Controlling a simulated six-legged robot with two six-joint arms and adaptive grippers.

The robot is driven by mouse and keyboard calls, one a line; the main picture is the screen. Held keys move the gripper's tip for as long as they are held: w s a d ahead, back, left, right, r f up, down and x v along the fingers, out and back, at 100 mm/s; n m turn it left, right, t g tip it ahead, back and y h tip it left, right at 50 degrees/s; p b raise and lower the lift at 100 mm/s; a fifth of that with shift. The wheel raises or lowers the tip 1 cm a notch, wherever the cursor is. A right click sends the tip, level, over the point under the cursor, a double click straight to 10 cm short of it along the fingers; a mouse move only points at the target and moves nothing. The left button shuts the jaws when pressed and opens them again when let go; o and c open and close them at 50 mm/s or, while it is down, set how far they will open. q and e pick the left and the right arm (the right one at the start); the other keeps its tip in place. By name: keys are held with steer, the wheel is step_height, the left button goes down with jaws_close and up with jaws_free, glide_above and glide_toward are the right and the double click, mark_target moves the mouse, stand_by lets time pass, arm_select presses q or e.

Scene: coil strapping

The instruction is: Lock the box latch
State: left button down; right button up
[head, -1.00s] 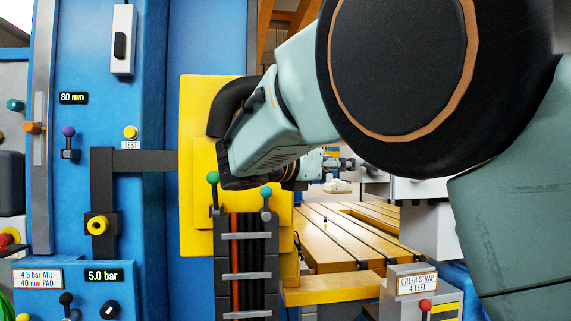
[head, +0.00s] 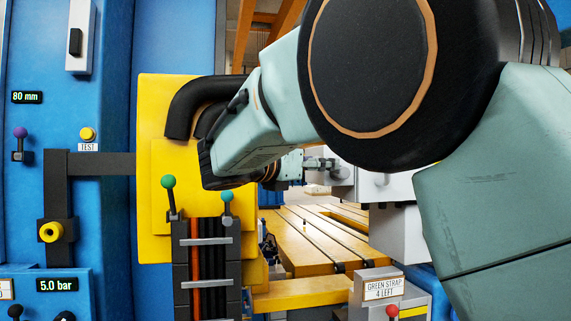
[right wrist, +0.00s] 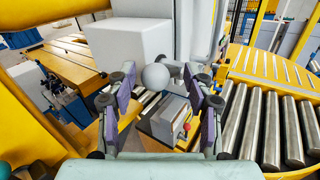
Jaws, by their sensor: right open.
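A grey ball knob (right wrist: 155,77) on a short grey arm stands in front of a white box-shaped housing (right wrist: 128,45) in the right wrist view. This knob may be the latch; I cannot tell for sure. My right gripper (right wrist: 159,76) is open, its two fingers on either side of the knob in the picture. I cannot tell whether they touch it. In the head view my right gripper (head: 318,164) is small and partly hidden behind my arm, near the pale housing (head: 400,180). My left gripper is not in view.
A grey box labelled GREEN STRAP 4 LEFT (head: 383,290) has a red-knobbed lever (head: 392,312). A yellow slatted table (head: 300,238) lies behind. Rollers (right wrist: 262,125) run at the right wrist view's right.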

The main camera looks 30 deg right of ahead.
steer(key=shift+w+a, duration=0.1)
steer(key=shift+a, duration=0.2)
steer(key=shift+c, duration=0.2)
steer(key=shift+w+a, duration=0.1)
steer(key=shift+w, duration=0.1)
steer(key=c, duration=0.3)
steer(key=shift+s+d, duration=0.2)
steer(key=shift+s, duration=0.05)
steer(key=c, duration=0.4)
steer(key=shift+w, duration=0.1)
jaws_close()
